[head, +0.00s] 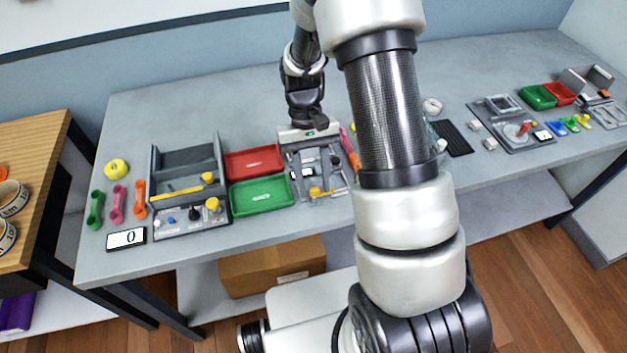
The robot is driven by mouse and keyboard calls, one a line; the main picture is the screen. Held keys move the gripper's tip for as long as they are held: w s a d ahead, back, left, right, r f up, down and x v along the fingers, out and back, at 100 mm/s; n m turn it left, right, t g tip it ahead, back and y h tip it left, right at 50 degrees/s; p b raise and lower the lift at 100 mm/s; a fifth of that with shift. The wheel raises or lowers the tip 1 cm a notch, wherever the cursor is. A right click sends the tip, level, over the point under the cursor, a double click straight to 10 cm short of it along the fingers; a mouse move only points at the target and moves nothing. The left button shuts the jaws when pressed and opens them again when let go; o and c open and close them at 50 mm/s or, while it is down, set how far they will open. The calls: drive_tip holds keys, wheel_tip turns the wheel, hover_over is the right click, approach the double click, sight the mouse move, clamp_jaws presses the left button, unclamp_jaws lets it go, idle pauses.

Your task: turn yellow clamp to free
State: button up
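A small yellow piece (320,192), which looks like the yellow clamp, sits at the front of a grey fixture (338,190) in the middle of the table. Its turned position is too small to read. My gripper (307,122) is above the back of this fixture, behind the yellow piece and apart from it in the picture. Its fingers are dark and too small to tell whether they are open or shut. My arm hides the table just right of the fixture.
A red tray (254,162) and a green tray (261,203) lie left of the fixture. Further left stands a grey rack (155,175) with a yellow bar (178,193) and a yellow knob (213,204). Pink and orange tools lie close to the fixture's right side.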

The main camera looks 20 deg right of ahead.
idle(0.3)
drive_tip(key=v, duration=1.7)
drive_tip(key=shift+r+p, duration=0.15)
drive_tip(key=shift+p, duration=0.25)
drive_tip(key=shift+w+r, duration=0.1)
drive_tip(key=s+r+t+p, duration=0.4)
drive_tip(key=s+r+t, duration=0.6)
drive_tip(key=s+r, duration=0.6)
drive_tip(key=s, duration=0.3)
drive_tip(key=shift+s+r, duration=0.2)
drive_tip(key=shift+r, duration=0.2)
drive_tip(key=shift+w, duration=0.1)
drive_tip(key=shift+c, duration=0.5)
